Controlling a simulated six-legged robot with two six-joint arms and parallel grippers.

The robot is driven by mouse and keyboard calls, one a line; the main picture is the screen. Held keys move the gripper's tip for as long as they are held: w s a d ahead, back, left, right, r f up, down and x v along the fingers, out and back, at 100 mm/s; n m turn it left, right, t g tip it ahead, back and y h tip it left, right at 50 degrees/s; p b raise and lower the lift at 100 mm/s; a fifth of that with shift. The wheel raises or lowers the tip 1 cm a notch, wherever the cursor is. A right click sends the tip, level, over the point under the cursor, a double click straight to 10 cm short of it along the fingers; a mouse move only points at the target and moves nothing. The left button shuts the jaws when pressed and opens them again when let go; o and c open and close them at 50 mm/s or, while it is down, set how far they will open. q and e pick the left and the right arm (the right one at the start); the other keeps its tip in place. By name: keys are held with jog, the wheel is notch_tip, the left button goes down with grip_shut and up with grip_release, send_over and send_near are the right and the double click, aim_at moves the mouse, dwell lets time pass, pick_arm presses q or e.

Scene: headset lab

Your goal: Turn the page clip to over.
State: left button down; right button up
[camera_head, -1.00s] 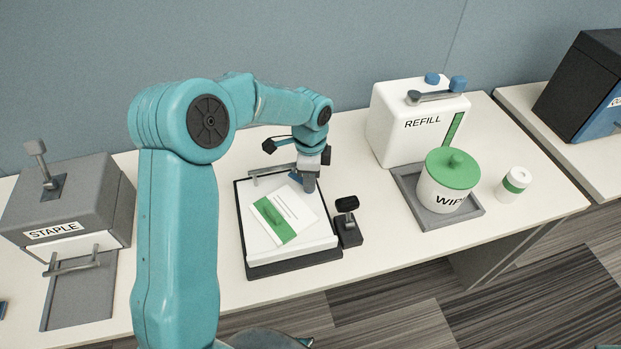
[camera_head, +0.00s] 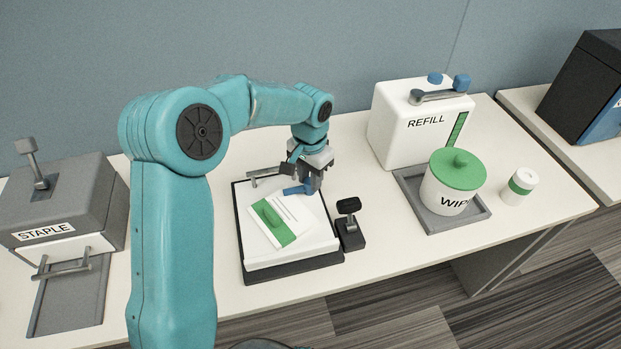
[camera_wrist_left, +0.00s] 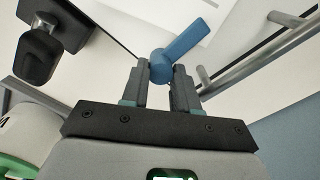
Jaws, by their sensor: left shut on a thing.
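The blue page clip (camera_head: 293,190) is at the far right part of the white page board; its flat arm points left over the page in the head view. My left gripper (camera_head: 311,187) is shut on the clip's round end. The left wrist view shows the blue clip (camera_wrist_left: 182,52) between the two fingertips (camera_wrist_left: 160,80), its arm reaching up and right. The board (camera_head: 290,258) has a dark base and carries a white and green booklet (camera_head: 280,221). My right gripper does not show.
A small black stamp-like post (camera_head: 349,225) stands close to the board's right side. A grey bar handle (camera_head: 265,176) is at the board's back edge. A grey STAPLE machine (camera_head: 65,205) is left; a REFILL box (camera_head: 418,125) and WIPES tub (camera_head: 452,185) are right.

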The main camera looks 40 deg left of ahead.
pick_arm(q)
jog(key=n, duration=0.3)
jog(key=n+b, duration=0.1)
jog(key=n, duration=0.1)
jog(key=shift+s+f+n, duration=0.25)
jog(key=shift+f+n, duration=0.05)
jog(key=shift+n+b, duration=0.5)
jog(key=shift+n, duration=1.6)
jog(key=c, duration=0.8)
grip_release()
jog(key=shift+d+r, duration=0.1)
jog(key=shift+c, duration=0.2)
jog(key=shift+w, duration=0.1)
jog(key=shift+r, duration=0.1)
jog(key=shift+r, duration=0.3)
notch_tip(320, 180, up, 16)
jog(key=p, duration=0.2)
jog(key=shift+f, duration=0.2)
